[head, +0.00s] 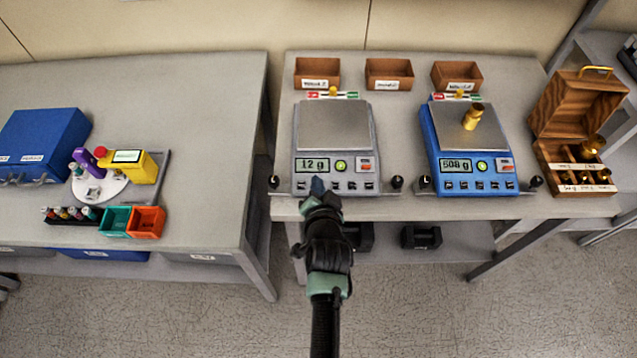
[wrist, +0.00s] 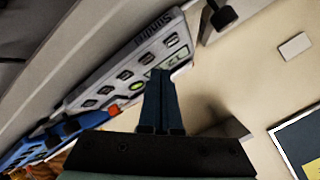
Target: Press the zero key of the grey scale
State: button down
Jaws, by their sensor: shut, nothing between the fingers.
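The grey scale (head: 334,128) stands on the right-hand table in the head view, with a bare steel plate and a display (head: 313,165) reading about 12 g. Its front has a round green button (head: 341,166) and a row of small keys (head: 351,186) along the lower edge; their labels are too small to read. My gripper (head: 318,184) is shut and empty, its tips at the lower edge of the scale's front, over the left part of the key row. In the wrist view the shut fingers (wrist: 165,78) overlap the scale's panel (wrist: 100,80) near the display; contact cannot be told.
A blue scale (head: 468,178) reading about 508 g stands to the right, with a brass weight (head: 473,116) on it. Small black knobs (head: 397,182) flank the scales. Wooden trays (head: 389,74) stand behind. An open wooden box (head: 572,150) of weights is far right.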

jog(key=shift+w+f+b, duration=0.15)
jog(key=shift+f+b, duration=0.15)
jog(key=shift+f, duration=0.1)
jog(key=shift+f+b, duration=0.3)
jog(key=shift+f, duration=0.05)
dwell(0.4)
dwell(0.4)
jog(key=shift+r+p, duration=0.75)
jog(key=r+p, duration=0.1)
jog(key=s+r+p, duration=0.1)
jog(key=r+p, duration=0.2)
jog(key=p, duration=0.1)
jog(key=shift+s+r, duration=0.35)
jog(key=shift+r, duration=0.05)
dwell(0.4)
